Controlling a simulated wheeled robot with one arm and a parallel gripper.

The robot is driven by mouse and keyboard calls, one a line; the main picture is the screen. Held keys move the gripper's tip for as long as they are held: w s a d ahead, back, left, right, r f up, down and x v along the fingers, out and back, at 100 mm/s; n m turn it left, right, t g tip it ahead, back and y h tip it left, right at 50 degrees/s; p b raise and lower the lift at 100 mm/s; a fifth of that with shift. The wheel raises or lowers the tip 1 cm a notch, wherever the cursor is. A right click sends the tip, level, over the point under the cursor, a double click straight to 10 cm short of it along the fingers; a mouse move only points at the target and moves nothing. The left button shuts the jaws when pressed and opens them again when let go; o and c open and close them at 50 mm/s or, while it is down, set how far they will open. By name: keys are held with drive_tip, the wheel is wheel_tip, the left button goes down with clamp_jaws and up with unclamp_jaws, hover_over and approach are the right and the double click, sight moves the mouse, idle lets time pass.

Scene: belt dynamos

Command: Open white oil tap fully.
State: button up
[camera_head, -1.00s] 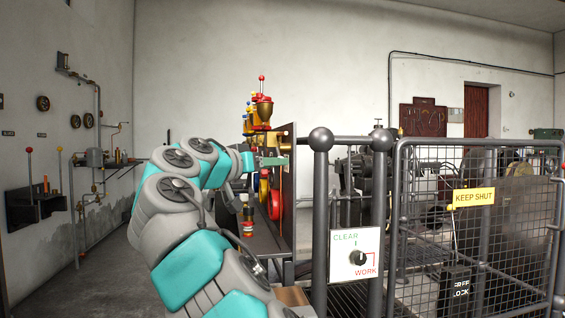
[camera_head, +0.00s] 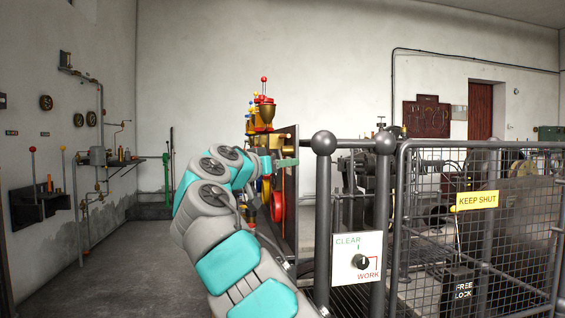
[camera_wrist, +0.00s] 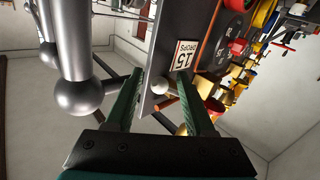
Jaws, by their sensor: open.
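My gripper (camera_wrist: 160,85) is open, its two green fingers spread apart in the wrist view. A small white ball knob (camera_wrist: 187,88), which looks like the white oil tap's handle, shows by the right finger near its tip. I cannot tell whether finger and knob touch. Brass oiler parts (camera_wrist: 206,107) lie just right of that finger. In the head view my gripper (camera_head: 287,162) is beside the upright panel, below the brass oiler (camera_head: 266,112) with red, yellow and blue knobs. The white knob cannot be made out there.
A grey post with a ball top (camera_head: 323,143) stands close right of my gripper. The mesh gate (camera_head: 478,240) with a yellow sign is farther right. A red wheel (camera_head: 278,205) sits below my gripper. The floor at left (camera_head: 125,265) is clear.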

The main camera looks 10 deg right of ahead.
clamp_jaws()
idle(0.4)
drive_tip(key=shift+s+r, duration=0.1)
idle(0.9)
